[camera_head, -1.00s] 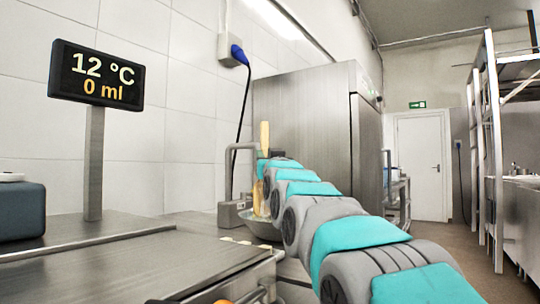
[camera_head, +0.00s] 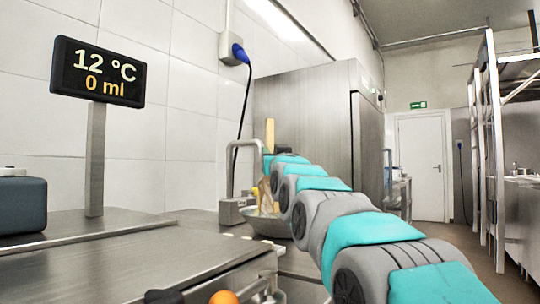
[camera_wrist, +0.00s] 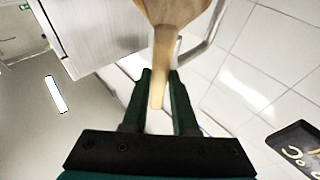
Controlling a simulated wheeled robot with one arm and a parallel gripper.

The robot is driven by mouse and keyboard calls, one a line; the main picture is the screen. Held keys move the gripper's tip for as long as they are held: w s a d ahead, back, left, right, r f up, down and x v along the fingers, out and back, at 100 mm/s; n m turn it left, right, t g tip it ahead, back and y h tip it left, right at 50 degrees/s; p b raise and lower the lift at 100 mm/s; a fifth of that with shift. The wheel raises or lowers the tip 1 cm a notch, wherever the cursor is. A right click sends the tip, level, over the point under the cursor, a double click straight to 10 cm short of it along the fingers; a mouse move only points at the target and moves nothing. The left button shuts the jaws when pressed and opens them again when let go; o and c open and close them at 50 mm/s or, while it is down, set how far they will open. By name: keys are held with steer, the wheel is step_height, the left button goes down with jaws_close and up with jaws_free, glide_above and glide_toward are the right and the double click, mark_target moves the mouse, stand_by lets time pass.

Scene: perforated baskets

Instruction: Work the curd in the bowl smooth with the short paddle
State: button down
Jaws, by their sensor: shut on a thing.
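The short wooden paddle (camera_head: 269,135) stands roughly upright over the bowl in the head view, its light upper end showing above my gripper. In the wrist view, its handle (camera_wrist: 157,90) runs between my gripper's (camera_wrist: 160,92) two dark green fingers, and the wider part (camera_wrist: 175,10) is cut off at the top edge. My gripper is shut on the paddle. The grey metal bowl (camera_head: 264,226) sits on the counter, partly hidden by my arm. I cannot make out the curd inside, nor whether the paddle touches it.
A metal pipe fixture (camera_head: 232,165) stands just left of the bowl. A display (camera_head: 97,72) reading 12 °C and 0 ml stands on a post at left, near a dark box (camera_head: 22,205). An orange round thing (camera_head: 224,297) is at the bottom edge. A steel cabinet (camera_head: 305,120) is behind.

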steer(key=shift+a, duration=0.1)
steer(key=shift+s+a+r+p, duration=0.1)
steer(key=shift+a+p, duration=0.35)
steer(key=shift+a, duration=0.3)
steer(key=shift+d, duration=0.1)
steer(key=shift+d+b, duration=0.7)
steer(key=shift+d, duration=0.1)
steer(key=shift+a, duration=0.1)
steer(key=shift+a+p, duration=0.45)
steer(key=shift+a, duration=0.35)
